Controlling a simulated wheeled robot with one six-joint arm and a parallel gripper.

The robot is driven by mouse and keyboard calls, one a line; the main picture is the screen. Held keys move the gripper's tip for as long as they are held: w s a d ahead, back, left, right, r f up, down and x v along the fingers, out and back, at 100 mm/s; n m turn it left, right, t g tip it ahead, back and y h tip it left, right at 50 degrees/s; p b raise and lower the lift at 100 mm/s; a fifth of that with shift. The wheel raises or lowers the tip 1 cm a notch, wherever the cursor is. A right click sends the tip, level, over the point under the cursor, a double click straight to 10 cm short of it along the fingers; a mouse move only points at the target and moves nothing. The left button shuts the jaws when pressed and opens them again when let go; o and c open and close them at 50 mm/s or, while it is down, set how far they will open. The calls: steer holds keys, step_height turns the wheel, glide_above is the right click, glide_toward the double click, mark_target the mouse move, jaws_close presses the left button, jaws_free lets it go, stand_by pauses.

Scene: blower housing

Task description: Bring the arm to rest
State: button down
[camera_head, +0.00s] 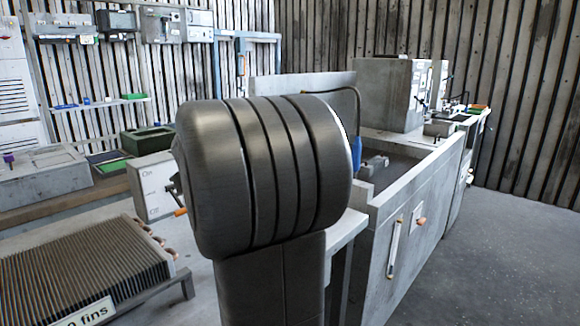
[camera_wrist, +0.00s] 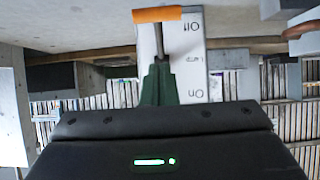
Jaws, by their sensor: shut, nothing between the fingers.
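My gripper (camera_wrist: 158,66) shows in the wrist view as dark green fingers, shut with nothing between them. In the head view the panel (camera_head: 148,190) and the orange handle (camera_head: 180,211) show left of my large dark arm link, which hides my gripper.
A finned heat exchanger (camera_head: 80,265) stands at the lower left. A long grey bench (camera_head: 410,215) with machines on it runs along the right. A green box (camera_head: 147,141) sits on the back workbench. Open floor (camera_head: 510,250) lies at the right.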

steer(key=s+d+f+t+y+b, duration=0.1)
steer(key=s+d+y+b, duration=0.1)
steer(key=s+d+b, duration=0.7)
steer(key=w+a+r+g+h+p, duration=0.1)
steer(key=w+a+r+h+p, duration=0.1)
steer(key=w+a+p, duration=0.7)
steer(key=p, duration=0.5)
steer(key=shift+a+r+g+h, duration=0.15)
steer(key=shift+r+g+h, duration=0.05)
steer(key=shift+g+h, duration=0.1)
stand_by(0.8)
steer(key=p, duration=0.2)
steer(key=r+p, duration=0.1)
steer(key=p, duration=0.2)
steer(key=shift+w+a+g+h, duration=0.2)
steer(key=shift+w+g+h, duration=0.1)
steer(key=shift+g+h, duration=0.1)
steer(key=r+g+h+p, duration=0.1)
steer(key=p, duration=0.3)
steer(key=w+a+h+p, duration=0.1)
steer(key=p, duration=0.4)
steer(key=shift+r+g, duration=0.4)
